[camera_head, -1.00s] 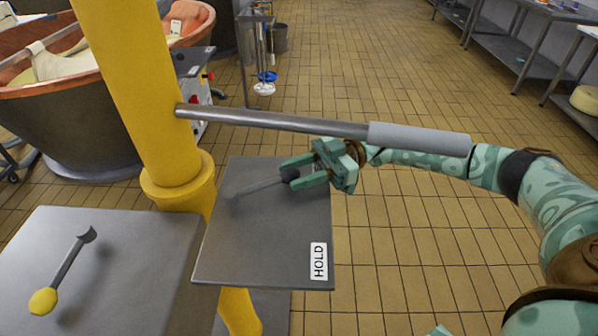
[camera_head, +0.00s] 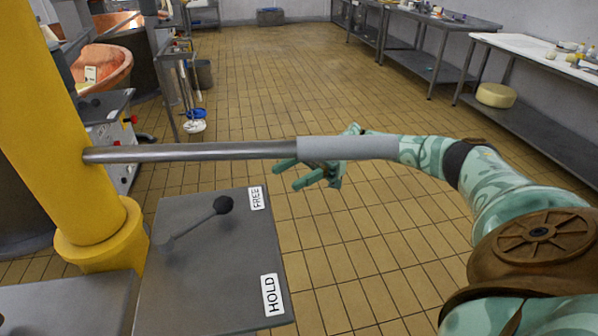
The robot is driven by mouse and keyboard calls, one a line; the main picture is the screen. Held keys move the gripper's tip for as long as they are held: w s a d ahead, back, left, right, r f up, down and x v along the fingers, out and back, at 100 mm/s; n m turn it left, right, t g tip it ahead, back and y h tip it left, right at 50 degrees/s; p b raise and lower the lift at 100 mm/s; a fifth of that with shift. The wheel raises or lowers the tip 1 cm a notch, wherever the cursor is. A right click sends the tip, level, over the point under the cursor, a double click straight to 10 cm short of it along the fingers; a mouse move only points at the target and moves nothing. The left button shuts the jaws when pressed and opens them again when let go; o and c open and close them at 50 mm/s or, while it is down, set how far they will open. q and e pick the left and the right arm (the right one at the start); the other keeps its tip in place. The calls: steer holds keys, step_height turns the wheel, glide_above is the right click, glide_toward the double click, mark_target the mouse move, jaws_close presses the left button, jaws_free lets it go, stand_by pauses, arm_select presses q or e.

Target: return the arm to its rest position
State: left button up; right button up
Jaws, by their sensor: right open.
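My right arm comes in from the right, and its green gripper (camera_head: 285,175) is open and empty. It shows just below a horizontal metal bar's grey sleeve (camera_head: 318,149), which partly covers the hand. The gripper is to the right of a lever with a black knob (camera_head: 223,205) and apart from it. The lever stands on a grey metal plate (camera_head: 215,285), its knob end pointing towards the FREE label (camera_head: 256,198). The HOLD label (camera_head: 271,295) is at the plate's near right corner. My left gripper is not in view.
The bar (camera_head: 200,152) runs from a yellow column (camera_head: 60,140) across the hand. A copper vat (camera_head: 105,68) is at the far left. Metal tables (camera_head: 435,30) line the right wall, with a cheese wheel (camera_head: 496,95) on a low shelf. The tiled floor (camera_head: 300,90) between is clear.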

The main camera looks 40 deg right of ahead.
steer(key=shift+d, duration=1.2)
